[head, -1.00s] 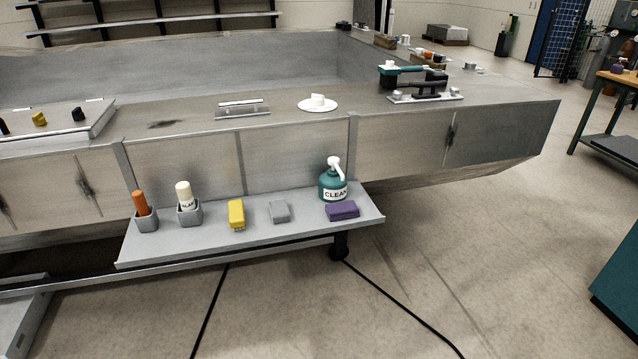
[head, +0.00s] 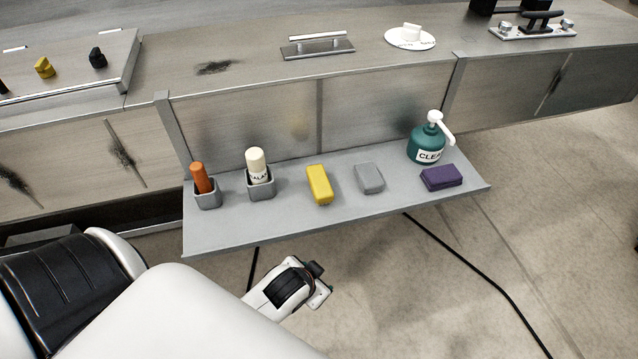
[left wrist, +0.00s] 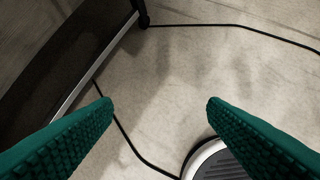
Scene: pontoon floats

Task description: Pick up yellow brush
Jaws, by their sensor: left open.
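The yellow brush (head: 319,184) lies on the grey shelf (head: 290,226) on the side of the pontoon, between a holder with a cream bottle and a grey block. My left gripper (head: 308,281) is in front of the shelf's front edge and below the brush in the head view, apart from it. In the left wrist view its two green ribbed fingers (left wrist: 160,103) are wide apart with only floor between them. The brush does not show in the left wrist view. My right gripper is in neither view.
The grey block (head: 369,178), purple sponge (head: 441,177) and teal pump bottle (head: 427,145) stand right of the brush. The cream bottle (head: 257,166) and orange-handled item (head: 201,178) sit in holders to its left. A black cable (head: 480,272) crosses the floor.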

